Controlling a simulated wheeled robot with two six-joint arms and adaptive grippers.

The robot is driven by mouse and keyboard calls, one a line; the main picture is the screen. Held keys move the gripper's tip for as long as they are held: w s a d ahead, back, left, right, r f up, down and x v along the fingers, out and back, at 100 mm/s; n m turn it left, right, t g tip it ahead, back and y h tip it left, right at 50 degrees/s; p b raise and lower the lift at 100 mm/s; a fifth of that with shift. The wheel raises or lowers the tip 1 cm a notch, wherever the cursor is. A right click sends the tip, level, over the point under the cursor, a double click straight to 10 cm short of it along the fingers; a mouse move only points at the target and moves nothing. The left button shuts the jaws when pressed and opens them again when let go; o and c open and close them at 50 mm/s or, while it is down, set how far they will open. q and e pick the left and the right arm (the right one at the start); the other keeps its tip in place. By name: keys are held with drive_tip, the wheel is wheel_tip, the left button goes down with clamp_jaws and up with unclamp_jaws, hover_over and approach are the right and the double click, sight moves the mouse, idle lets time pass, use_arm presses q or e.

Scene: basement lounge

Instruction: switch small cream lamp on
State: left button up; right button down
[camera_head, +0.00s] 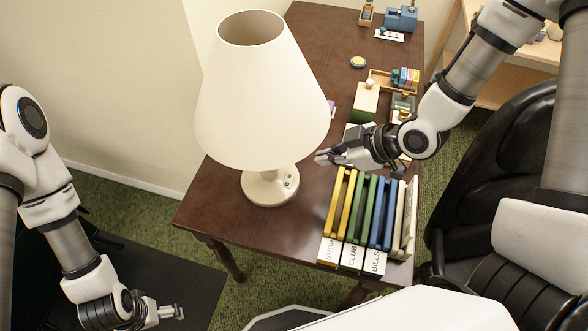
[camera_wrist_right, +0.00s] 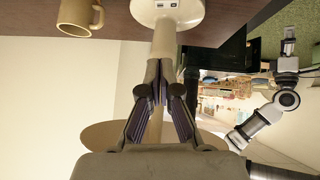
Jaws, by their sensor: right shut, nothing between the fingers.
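The small cream lamp stands upright on the dark wooden table, with a wide cream shade (camera_head: 262,110) and a round base (camera_head: 262,188). A small switch panel (camera_head: 289,180) is on the right of the base. In the right wrist view, the base (camera_wrist_right: 150,12) is at the top with two small switch marks (camera_wrist_right: 167,4), and the stem (camera_wrist_right: 164,42) runs down behind the fingers. My right gripper (camera_head: 320,158) is shut and empty, to the right of the base and apart from it; its fingers (camera_wrist_right: 163,68) fill the wrist view's middle. My left gripper (camera_head: 176,312) is low at left, away from the table; its opening is unclear.
Several yellow, green, blue and cream binders (camera_head: 352,215) stand at the table's front right. Small boxes (camera_head: 365,103) and a wooden organizer (camera_head: 383,80) lie farther back. A mug (camera_wrist_right: 80,18) shows in the wrist view. A black chair (camera_head: 490,160) is at right. The table's front left is clear.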

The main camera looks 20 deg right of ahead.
drive_tip(key=b+x, duration=0.2)
drive_tip(key=x, duration=0.2)
drive_tip(key=p, duration=0.1)
hover_over(287, 175)
drive_tip(key=s+d, duration=0.1)
drive_tip(key=s, duration=0.1)
wheel_tip(287, 175, down, 5)
drive_tip(key=shift+w+d+r, duration=0.1)
drive_tip(key=shift+w+r, duration=0.05)
drive_tip(key=shift+r, duration=0.1)
wheel_tip(287, 175, down, 3)
drive_tip(key=shift+w+d+r, duration=0.15)
drive_tip(key=shift+r, duration=0.05)
drive_tip(key=shift+d+f, duration=0.2)
drive_tip(key=shift+f, duration=0.35)
use_arm(q)
drive_tip(key=shift+w+f, duration=0.15)
drive_tip(key=shift+f, duration=0.65)
drive_tip(key=shift+a, duration=0.1)
use_arm(e)
drive_tip(key=shift+a, duration=0.1)
drive_tip(key=shift+w+f, duration=0.1)
drive_tip(key=shift+f, duration=0.1)
use_arm(q)
drive_tip(key=shift+f, duration=0.1)
